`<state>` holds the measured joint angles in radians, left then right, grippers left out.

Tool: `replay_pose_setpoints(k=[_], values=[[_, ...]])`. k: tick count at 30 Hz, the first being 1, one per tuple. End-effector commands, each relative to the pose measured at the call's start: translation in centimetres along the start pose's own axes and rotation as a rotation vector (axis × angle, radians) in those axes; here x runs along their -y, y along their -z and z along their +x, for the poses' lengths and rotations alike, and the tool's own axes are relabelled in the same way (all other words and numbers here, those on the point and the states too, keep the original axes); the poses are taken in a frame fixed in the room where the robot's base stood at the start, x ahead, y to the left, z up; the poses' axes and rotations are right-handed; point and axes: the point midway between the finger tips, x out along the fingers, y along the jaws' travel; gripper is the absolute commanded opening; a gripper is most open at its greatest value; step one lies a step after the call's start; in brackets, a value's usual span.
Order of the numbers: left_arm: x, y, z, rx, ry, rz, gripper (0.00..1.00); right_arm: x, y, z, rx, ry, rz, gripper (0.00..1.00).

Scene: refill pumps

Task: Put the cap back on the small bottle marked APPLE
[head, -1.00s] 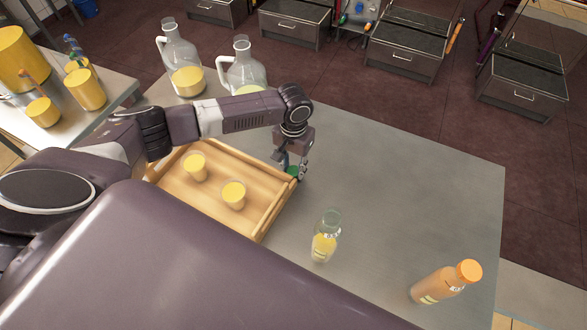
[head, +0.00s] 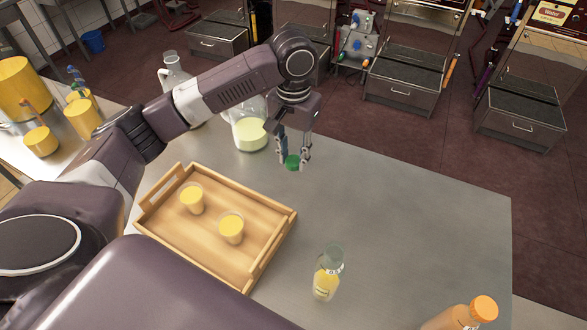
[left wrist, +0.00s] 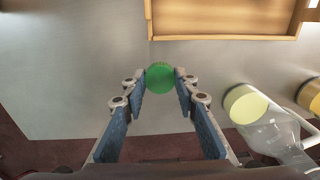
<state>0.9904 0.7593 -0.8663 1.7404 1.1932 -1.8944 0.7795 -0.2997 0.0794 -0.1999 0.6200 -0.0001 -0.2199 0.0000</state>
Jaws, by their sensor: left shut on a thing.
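A small clear bottle (head: 326,283) with pale yellow juice stands upright and uncapped on the grey table, right of the tray in the head view. Its label is too small to read. My left gripper (head: 294,163) is shut on a green cap (head: 292,161), beyond the bottle and slightly to its left in the head view. The cap also shows between the fingertips in the left wrist view (left wrist: 160,77), and it appears held above the table. My right gripper is not in view.
A wooden tray (head: 259,264) holds two glasses of yellow juice. An orange bottle (head: 462,318) with an orange cap stands at the front right. Glass jugs (head: 250,135) stand at the back left. The table's right half (head: 420,220) is mostly clear.

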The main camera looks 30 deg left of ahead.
Motion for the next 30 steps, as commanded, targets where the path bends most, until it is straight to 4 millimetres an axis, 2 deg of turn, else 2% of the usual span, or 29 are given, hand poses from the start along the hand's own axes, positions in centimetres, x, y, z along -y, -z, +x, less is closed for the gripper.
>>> replay_pose_setpoints(k=[6,16,19,23,30], values=[[0.0,0.0,-0.8,0.0,-0.001,0.0,0.18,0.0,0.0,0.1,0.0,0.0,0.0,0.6],[-0.1,-0.1,-0.7,0.0,-0.001,0.001,0.18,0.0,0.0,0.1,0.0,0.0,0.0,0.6],[-0.5,-0.6,-0.7,-0.003,-0.003,0.003,0.18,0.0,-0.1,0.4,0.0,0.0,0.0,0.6],[-2.1,-2.7,-0.7,-0.011,-0.009,0.008,0.18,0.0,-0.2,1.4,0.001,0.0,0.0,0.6],[-4.9,-9.1,-0.5,-0.01,-0.01,0.011,0.18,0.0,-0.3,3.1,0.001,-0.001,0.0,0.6]])
